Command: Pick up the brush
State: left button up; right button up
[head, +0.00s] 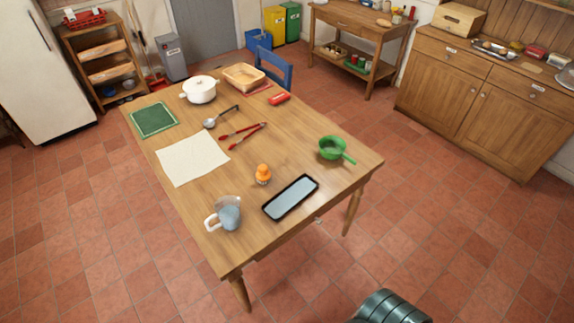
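A small orange knob-shaped object with a paler lower part (263,175) stands upright on the wooden table (290,128). It looks like a short palm brush, though it is too small to be sure. It stands near the table's front half, left of and behind a black-rimmed tray (291,198). Nothing touches it. Neither of my grippers is in view. A dark ribbed part at the bottom edge seems to be mine.
Around it are a glass jug (229,216), a green strainer or pan (332,148), red tongs (247,132), a ladle (221,116) and a pale cloth (192,159). A white pot (199,89) and basket (243,77) stand farther back. The floor before the table is clear.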

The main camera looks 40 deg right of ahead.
aim_at(263, 174)
jog(key=z, duration=1.05)
